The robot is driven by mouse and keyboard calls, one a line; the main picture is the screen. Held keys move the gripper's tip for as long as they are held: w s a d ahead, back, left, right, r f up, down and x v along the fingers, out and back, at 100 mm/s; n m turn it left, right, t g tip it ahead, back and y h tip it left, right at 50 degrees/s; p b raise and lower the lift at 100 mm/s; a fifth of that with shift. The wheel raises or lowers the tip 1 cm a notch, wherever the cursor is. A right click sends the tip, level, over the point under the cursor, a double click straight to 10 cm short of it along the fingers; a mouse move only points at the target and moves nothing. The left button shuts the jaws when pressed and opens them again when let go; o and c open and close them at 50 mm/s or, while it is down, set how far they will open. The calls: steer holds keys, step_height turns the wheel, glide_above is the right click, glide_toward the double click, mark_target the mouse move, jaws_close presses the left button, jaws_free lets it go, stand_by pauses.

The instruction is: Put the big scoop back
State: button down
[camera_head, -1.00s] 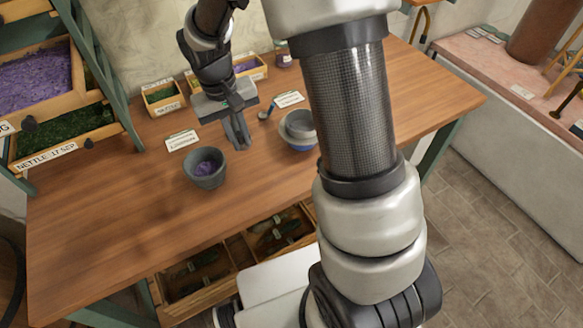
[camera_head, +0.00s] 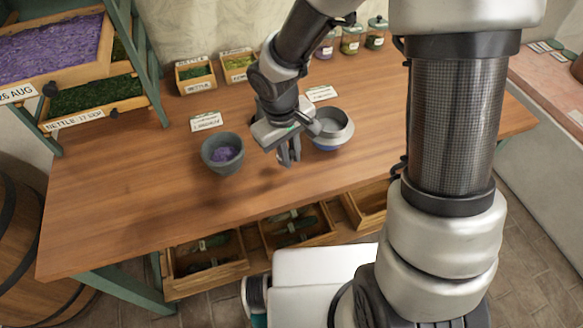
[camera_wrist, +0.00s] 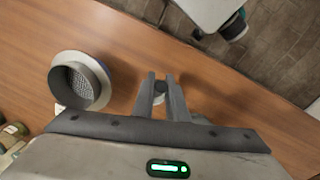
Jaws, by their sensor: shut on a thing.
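My gripper (camera_head: 289,160) points down over the wooden table, between a grey bowl and a pan-like vessel. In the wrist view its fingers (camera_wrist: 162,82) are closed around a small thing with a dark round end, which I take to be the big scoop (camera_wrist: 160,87). A pale part shows just below that end. Most of the held thing is hidden by the fingers, and the head view does not show its shape clearly.
The grey bowl (camera_head: 222,153) holds purple matter. A grey sieve-like vessel (camera_head: 331,128) stands close right of my gripper; it also shows in the wrist view (camera_wrist: 80,82). Labelled boxes (camera_head: 195,76) and lidded jars (camera_head: 351,40) line the back. Open drawers (camera_head: 207,262) lie below the front edge.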

steer(key=shift+f+b, duration=0.5)
steer(key=shift+f, duration=2.1)
steer(key=c, duration=1.8)
jaws_free()
steer(key=shift+o, duration=0.2)
steer(key=shift+r, duration=0.15)
